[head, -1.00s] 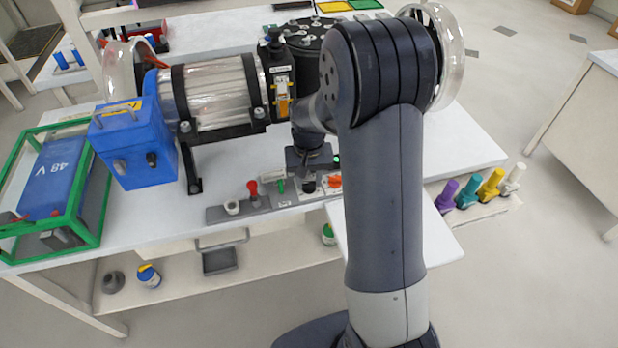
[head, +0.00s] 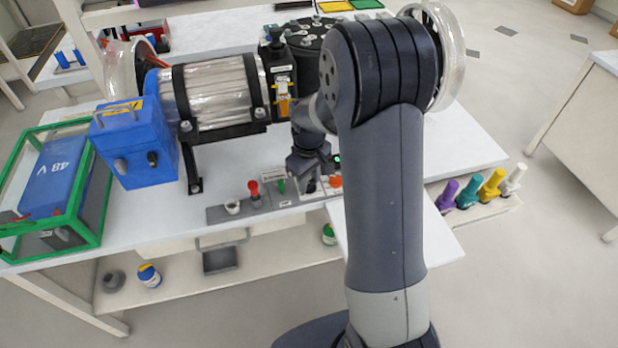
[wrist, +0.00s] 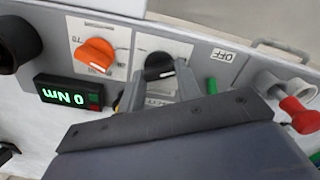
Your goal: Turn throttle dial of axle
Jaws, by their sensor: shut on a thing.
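A grey control panel (wrist: 215,52) carries a black dial (wrist: 158,66) with a white pointer mark and an orange dial (wrist: 95,55) to its left on a white scale plate. The label below the black dial is partly hidden, so I cannot read which dial is the throttle. In the wrist view my gripper (wrist: 158,82) has its two fingers on either side of the black dial, shut on it. In the head view my gripper (head: 310,180) is low over the panel, just left of the orange dial (head: 335,181).
A green-lit display (wrist: 68,92) reads 0 Nm. A green switch (wrist: 212,85), an OFF label and a red-knobbed lever (wrist: 298,112) lie right of my gripper. The large motor cylinder (head: 215,90) and blue box (head: 135,150) stand behind and left.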

